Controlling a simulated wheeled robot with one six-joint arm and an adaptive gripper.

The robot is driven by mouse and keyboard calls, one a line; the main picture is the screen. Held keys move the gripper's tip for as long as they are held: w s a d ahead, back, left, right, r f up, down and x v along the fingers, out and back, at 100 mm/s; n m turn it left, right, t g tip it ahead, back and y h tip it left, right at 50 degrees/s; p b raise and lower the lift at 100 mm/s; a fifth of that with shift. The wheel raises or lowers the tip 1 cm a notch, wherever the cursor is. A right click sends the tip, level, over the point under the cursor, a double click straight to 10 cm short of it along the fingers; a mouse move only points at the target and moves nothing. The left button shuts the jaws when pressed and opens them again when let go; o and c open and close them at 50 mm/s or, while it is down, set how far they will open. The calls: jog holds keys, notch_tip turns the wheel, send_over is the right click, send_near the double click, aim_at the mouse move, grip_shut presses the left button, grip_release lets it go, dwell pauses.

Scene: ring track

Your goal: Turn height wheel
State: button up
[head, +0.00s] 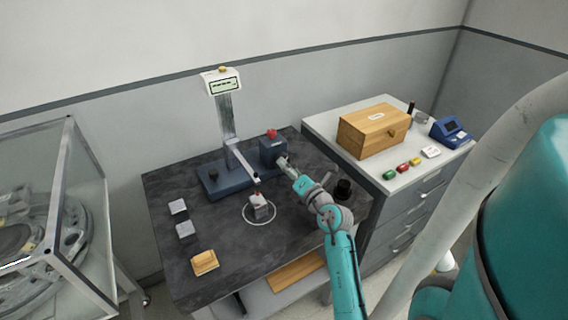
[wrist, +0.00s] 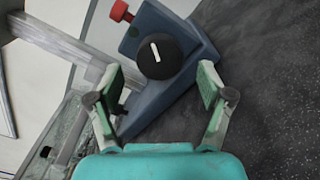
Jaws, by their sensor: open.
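The height wheel (wrist: 165,56) is a round black knob with a white mark, on the face of a blue block in the wrist view. The blue block (head: 267,150) belongs to a height gauge with a blue base (head: 212,187), a grey column and a display (head: 222,84) on top. My gripper (wrist: 161,85) is open and empty, with one finger on each side of the wheel in the picture. The fingers look apart from it. In the head view my gripper (head: 284,164) is at the block's front, hiding the wheel.
A red knob (wrist: 121,11) sits by the wheel. A small block (head: 259,207) stands inside a white ring on the dark table (head: 225,255). Two grey blocks (head: 179,207) and a yellow piece (head: 204,262) lie at left. A wooden box (head: 365,135) stands on the cabinet at right.

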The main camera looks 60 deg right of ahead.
jog(key=v, duration=0.8)
